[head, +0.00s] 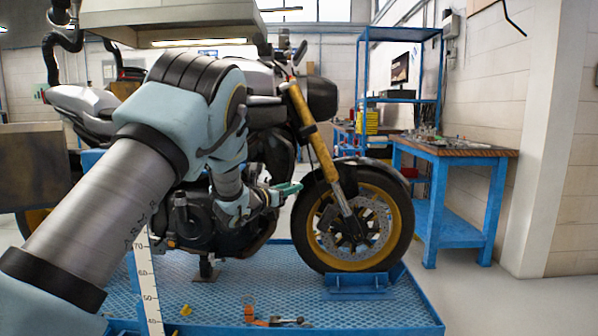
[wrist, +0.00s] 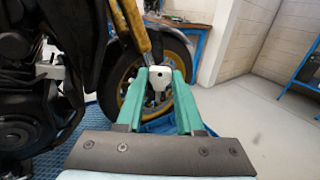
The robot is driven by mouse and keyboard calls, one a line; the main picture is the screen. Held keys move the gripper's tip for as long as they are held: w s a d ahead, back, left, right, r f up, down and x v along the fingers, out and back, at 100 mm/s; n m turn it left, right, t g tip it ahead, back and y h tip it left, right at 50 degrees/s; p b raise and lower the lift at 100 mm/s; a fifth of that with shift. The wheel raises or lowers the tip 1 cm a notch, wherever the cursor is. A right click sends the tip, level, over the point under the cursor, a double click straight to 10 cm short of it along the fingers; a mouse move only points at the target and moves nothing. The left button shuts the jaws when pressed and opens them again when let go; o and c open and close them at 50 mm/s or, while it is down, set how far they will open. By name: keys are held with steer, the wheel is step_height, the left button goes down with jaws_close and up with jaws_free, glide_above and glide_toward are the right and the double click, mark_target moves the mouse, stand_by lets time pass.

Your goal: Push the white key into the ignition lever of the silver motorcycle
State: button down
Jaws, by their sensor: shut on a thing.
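The motorcycle (head: 320,140) stands on a blue platform, with silver-grey bodywork, a black engine, a gold fork and yellow wheel rims. My gripper (head: 290,189) has green fingers and is beside the engine, behind the front wheel. In the wrist view my gripper (wrist: 160,80) is shut on the white key (wrist: 159,76), whose pale head shows between the fingertips. A small pale grey part (wrist: 50,70) shows on the motorcycle to the left of the fingers, apart from the key; I cannot tell whether it is the ignition lever. My arm hides much of the motorcycle in the head view.
The blue platform (head: 240,290) has a raised rim and small orange and dark items (head: 270,318) near its front. The front wheel (head: 355,215) stands close to the right of my gripper. A blue workbench (head: 450,150) stands at the right. The floor there is clear.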

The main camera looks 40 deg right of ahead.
steer(key=w+a+f+n+t+y, duration=0.3)
steer(key=w+a+f+t, duration=0.1)
steer(key=a+f, duration=0.75)
steer(key=w+a+f+n+t+y, duration=0.4)
steer(key=a+f, duration=0.4)
steer(key=f, duration=0.7)
steer(key=a+f+n+t+y, duration=0.2)
steer(key=a+f, duration=0.2)
steer(key=a, duration=0.4)
steer(key=a+f+n+t+y, duration=0.2)
steer(key=a+f, duration=0.2)
steer(key=a, duration=0.5)
steer(key=s+a+r+n+y, duration=0.1)
steer(key=a+y, duration=0.1)
steer(key=a, duration=0.6)
steer(key=s+a+r+n+y, duration=0.1)
steer(key=s+a+r+y, duration=0.1)
steer(key=a, duration=0.7)
steer(key=s+a+r+n+y, duration=0.1)
steer(key=s+a+y, duration=0.1)
steer(key=a, duration=0.6)
steer(key=shift+a+r+n+t, duration=0.3)
steer(key=shift+a+n+t, duration=0.05)
steer(key=shift+n+t, duration=0.05)
steer(key=shift+a, duration=0.1)
